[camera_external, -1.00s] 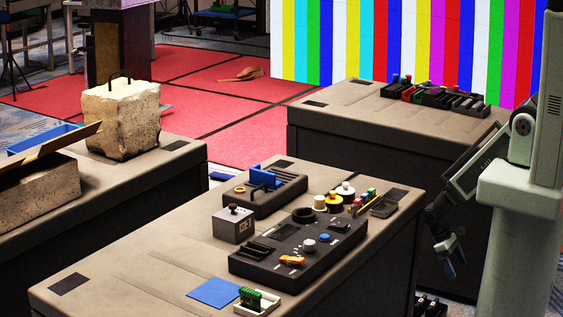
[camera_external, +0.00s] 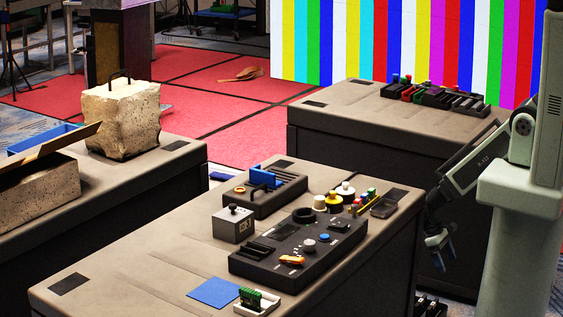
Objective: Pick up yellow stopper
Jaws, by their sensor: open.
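The yellow stopper (camera_external: 334,203) stands upright on the near table (camera_external: 130,262), toward its far right part. It is a squat yellow piece with a dark base, between a cream stopper (camera_external: 319,203) and a white one (camera_external: 345,190). My gripper (camera_external: 446,262) hangs low at the right, beyond the table's right edge and well apart from the yellow stopper. Its fingers point down, open, with nothing seen between them.
A black task board (camera_external: 300,250) with knobs and a grey box (camera_external: 233,223) lie near the stoppers. A rack of coloured pieces (camera_external: 363,201) stands close on their right. A second table (camera_external: 350,105) is behind. The near table's left part is mostly clear.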

